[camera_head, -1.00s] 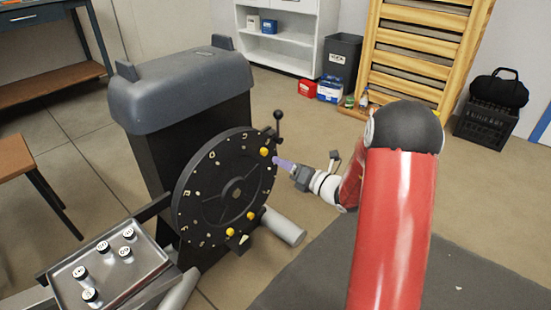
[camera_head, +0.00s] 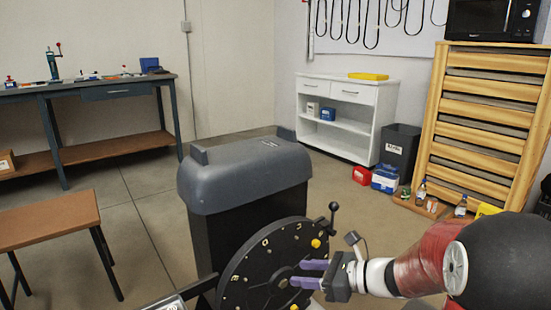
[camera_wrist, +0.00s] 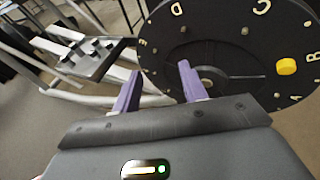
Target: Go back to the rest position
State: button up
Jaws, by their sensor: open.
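My gripper (camera_head: 308,274) has two purple fingers, spread apart with nothing between them. In the head view it is in front of the right part of the black lettered disc (camera_head: 256,262). In the wrist view the fingers (camera_wrist: 157,85) point toward the lower left part of the disc (camera_wrist: 215,50); I cannot tell whether they touch it. A yellow knob (camera_wrist: 286,66) is on the disc's right side there, and one (camera_head: 316,243) shows in the head view. The disc's lower part is cut off in the head view.
A grey-topped machine housing (camera_head: 245,172) stands behind the disc. A black ball-ended lever (camera_head: 333,215) rises at the disc's upper right. A brown table (camera_head: 45,222) is at the left. A wooden rack (camera_head: 480,130) and a white cabinet (camera_head: 340,145) stand behind.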

jog(key=s+a+r+n+g+h+p, duration=0.1)
jog(key=s+r+n+g+h, duration=0.15)
jog(key=s+n, duration=0.5)
jog(key=s+r+n+g+h, duration=0.1)
jog(key=s+n+g+h, duration=0.1)
jog(key=s+n+h, duration=0.35)
jog(key=s+d+r+n+t+h+p, duration=0.1)
jog(key=s+d+r+n+t+h, duration=0.2)
jog(key=s+d+n, duration=0.5)
jog(key=shift+s+d+r+n+t+h+p, duration=0.15)
jog(key=shift+s+r+n+t+h+p, duration=0.25)
jog(key=shift+n+h, duration=0.75)
jog(key=shift+r, duration=0.1)
